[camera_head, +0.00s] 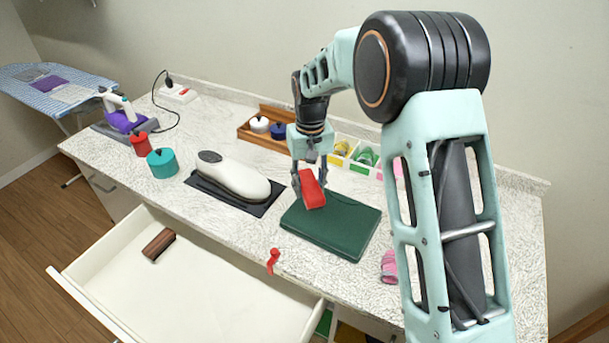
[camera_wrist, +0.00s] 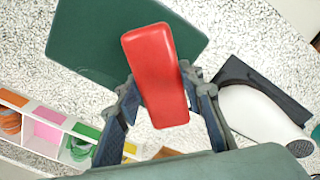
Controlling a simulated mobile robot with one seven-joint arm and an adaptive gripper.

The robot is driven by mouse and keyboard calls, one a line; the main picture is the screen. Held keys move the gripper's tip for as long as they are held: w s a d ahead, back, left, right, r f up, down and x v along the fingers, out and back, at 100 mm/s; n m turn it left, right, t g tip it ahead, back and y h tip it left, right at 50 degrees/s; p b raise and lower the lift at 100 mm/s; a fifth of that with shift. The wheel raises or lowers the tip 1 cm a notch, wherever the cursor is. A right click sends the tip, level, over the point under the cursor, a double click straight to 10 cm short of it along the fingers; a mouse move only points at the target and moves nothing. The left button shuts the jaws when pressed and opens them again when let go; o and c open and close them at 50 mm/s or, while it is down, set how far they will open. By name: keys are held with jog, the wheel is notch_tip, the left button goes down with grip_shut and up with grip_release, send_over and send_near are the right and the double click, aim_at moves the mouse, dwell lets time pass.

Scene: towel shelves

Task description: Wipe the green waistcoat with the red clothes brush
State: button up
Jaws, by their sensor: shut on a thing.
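My gripper (camera_head: 309,178) is shut on the red clothes brush (camera_head: 312,190), and its two fingers (camera_wrist: 160,100) grip the brush's sides in the wrist view. The red brush also shows there (camera_wrist: 150,60), its long body reaching out past the fingertips. The green waistcoat (camera_head: 345,232) lies folded flat on the counter, and it also shows in the wrist view (camera_wrist: 85,45). The brush is over the waistcoat's upper left part. I cannot tell whether it touches the cloth. The brush's underside is hidden.
A white rounded device on a black mat (camera_head: 245,203) stands left of the waistcoat. Teal (camera_head: 162,163) and red (camera_head: 140,143) pots stand farther left. A wooden tray (camera_head: 245,133) and divided bins (camera_head: 362,170) are behind. An open drawer (camera_head: 190,300) holding a brown block (camera_head: 159,244) juts out in front.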

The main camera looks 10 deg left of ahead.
jog(key=shift+r+p, duration=0.6)
jog(key=shift+r, duration=0.8)
